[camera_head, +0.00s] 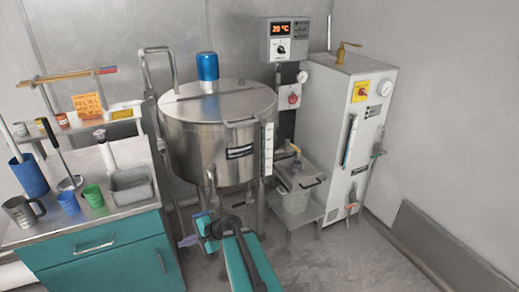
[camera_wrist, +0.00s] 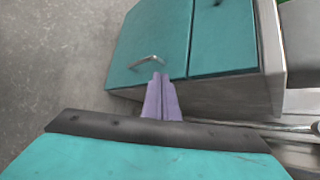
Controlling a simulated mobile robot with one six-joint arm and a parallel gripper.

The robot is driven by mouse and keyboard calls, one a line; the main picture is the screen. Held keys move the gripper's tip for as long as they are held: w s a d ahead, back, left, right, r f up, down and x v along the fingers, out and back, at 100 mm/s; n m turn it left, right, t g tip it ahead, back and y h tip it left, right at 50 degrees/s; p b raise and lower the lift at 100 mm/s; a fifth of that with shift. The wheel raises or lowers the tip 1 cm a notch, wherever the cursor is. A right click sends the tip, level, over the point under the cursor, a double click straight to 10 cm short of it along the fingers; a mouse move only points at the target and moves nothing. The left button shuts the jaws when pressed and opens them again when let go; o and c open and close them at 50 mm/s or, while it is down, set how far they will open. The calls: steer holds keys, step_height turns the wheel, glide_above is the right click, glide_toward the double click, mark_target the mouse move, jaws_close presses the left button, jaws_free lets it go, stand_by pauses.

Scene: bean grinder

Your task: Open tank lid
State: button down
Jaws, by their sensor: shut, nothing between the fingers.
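The steel tank (camera_head: 210,150) stands at the centre of the head view. Its round lid (camera_head: 225,104) lies flat across the top, shut. A bar-shaped handle (camera_head: 241,124) is at the lid's front right edge, and a blue cylinder (camera_head: 207,67) stands toward the back of the lid. My gripper (camera_head: 186,241) is low in front of the tank, below and apart from the lid. Its purple fingers show in the wrist view (camera_wrist: 160,76), closed together and empty, in front of a teal cabinet. The tank is not visible in the wrist view.
The teal cabinet (camera_head: 110,265) with cups and a grey bin (camera_head: 130,185) stands left. A bent steel pipe (camera_head: 157,65) rises behind the tank's left side. A bucket (camera_head: 295,192) on a small stand and a white boiler cabinet (camera_head: 345,120) stand right. Floor is open at the front right.

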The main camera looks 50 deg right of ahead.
steer(key=w+d+r+m+t+h+b, duration=0.1)
steer(key=d+r+m+t+h+b, duration=0.2)
steer(key=d+r, duration=0.6)
steer(key=w+d+r+m+t+h+b, duration=0.1)
steer(key=d+r+m+t, duration=0.4)
steer(key=d, duration=0.7)
steer(key=s+d+r+m+t+h+b, duration=0.1)
steer(key=s+d+r+m+h, duration=0.3)
steer(key=d+r, duration=0.5)
steer(key=s+d+r+m+t+h+b, duration=0.1)
steer(key=s+d+r+m+h+b, duration=0.1)
steer(key=s+d+r+m+h, duration=0.2)
steer(key=s+d+r+m, duration=0.2)
steer(key=d+r, duration=0.2)
steer(key=d, duration=0.2)
steer(key=shift+s+r+m+t, duration=0.3)
steer(key=shift+r+m, duration=0.1)
steer(key=shift+w, duration=0.15)
steer(key=shift+p+x, duration=0.45)
steer(key=shift+x, duration=4.45)
steer(key=shift+r, duration=0.25)
